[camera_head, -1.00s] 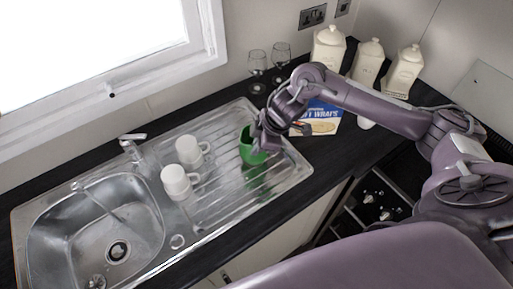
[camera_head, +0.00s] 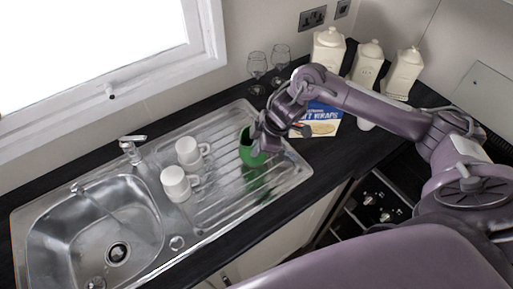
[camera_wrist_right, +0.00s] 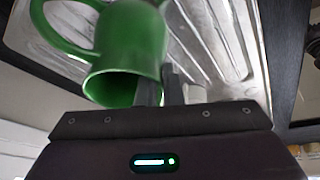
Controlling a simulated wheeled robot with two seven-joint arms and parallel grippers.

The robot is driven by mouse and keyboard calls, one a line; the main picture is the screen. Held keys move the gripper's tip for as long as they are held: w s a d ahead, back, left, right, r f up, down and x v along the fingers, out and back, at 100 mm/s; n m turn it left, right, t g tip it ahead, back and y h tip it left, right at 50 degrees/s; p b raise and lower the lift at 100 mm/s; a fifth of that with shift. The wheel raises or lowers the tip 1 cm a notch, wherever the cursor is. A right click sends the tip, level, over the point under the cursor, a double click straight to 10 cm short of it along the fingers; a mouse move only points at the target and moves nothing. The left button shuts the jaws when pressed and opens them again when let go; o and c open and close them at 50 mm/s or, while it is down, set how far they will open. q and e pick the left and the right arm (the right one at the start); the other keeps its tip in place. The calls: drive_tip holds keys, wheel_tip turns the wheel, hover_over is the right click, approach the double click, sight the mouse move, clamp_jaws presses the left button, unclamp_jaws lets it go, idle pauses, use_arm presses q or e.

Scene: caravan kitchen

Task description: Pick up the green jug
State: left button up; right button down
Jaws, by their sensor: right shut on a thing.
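The green jug (camera_head: 250,149) is over the ribbed draining board, partly hidden behind my right gripper (camera_head: 265,150) in the head view. In the right wrist view the green jug (camera_wrist_right: 135,45) fills the upper left, its handle to the left and its open mouth toward the camera. My right gripper (camera_wrist_right: 162,92) is shut on the jug's wall near the rim. A green reflection shows on the metal below the jug; I cannot tell how far it is above the board. My left gripper is not in view.
Two pairs of stacked white cups (camera_head: 176,183) stand on the draining board (camera_head: 222,190) left of the jug. The sink bowl (camera_head: 95,235) is further left. Two wine glasses (camera_head: 257,66), a wraps packet (camera_head: 320,120) and several cream canisters (camera_head: 368,62) stand behind.

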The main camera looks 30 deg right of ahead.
wheel_tip(320, 180, up, 8)
drive_tip(key=shift+w+r+b, duration=0.1)
drive_tip(key=shift+w+b, duration=0.05)
drive_tip(key=shift+b, duration=0.65)
wheel_tip(320, 180, up, 12)
drive_tip(key=p, duration=0.3)
